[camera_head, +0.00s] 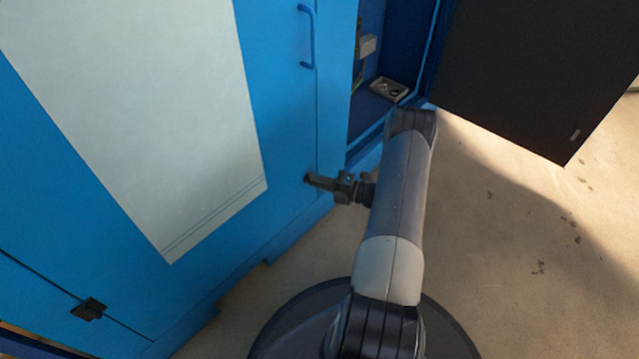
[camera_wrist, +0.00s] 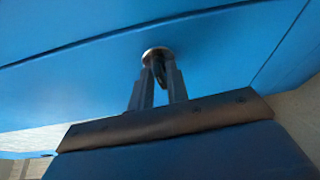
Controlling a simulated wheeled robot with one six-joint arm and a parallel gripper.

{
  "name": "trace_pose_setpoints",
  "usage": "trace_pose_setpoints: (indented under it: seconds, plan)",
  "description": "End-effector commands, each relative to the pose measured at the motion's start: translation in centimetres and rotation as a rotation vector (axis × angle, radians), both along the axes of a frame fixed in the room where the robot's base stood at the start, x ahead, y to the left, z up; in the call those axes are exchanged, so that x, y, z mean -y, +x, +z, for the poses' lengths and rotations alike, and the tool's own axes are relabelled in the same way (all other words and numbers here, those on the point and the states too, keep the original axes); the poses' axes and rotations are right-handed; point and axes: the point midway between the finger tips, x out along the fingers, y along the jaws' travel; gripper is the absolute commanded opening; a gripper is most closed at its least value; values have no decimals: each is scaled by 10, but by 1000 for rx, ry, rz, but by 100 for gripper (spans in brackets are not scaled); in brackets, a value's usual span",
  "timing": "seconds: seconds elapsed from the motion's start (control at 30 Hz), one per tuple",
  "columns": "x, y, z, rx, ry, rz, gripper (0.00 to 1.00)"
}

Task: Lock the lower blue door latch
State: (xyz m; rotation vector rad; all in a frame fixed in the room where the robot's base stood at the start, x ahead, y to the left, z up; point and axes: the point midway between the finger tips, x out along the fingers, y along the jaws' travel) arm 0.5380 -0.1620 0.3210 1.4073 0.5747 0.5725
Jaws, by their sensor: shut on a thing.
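The blue door (camera_head: 285,130) stands in the left half of the head view, with a light panel on it. Its lower latch shows in the wrist view as a round metal piece with a dark tab (camera_wrist: 158,60). My gripper (camera_head: 312,180) reaches the door's lower right corner in the head view. In the wrist view my gripper (camera_wrist: 160,82) has its two fingers on either side of the dark tab, shut on it. The fingers hide part of the latch, and its turn angle is hard to tell. In the head view the latch is mostly hidden by the fingertips.
A blue door handle (camera_head: 308,38) is higher on the door. To the right is an open blue compartment with a small tray (camera_head: 389,88) inside. A dark open door panel (camera_head: 540,70) hangs at the upper right. A black latch (camera_head: 88,309) is at lower left. The floor (camera_head: 530,250) at right is clear.

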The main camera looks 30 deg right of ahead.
Motion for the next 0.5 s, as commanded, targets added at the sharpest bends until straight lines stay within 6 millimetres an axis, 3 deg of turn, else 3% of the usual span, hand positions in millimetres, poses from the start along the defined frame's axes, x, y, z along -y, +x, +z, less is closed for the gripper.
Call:
trace_pose_setpoints:
  seconds: [0.5]
  plan:
    - [1, 0, -1, -35, 94, -4, 0]
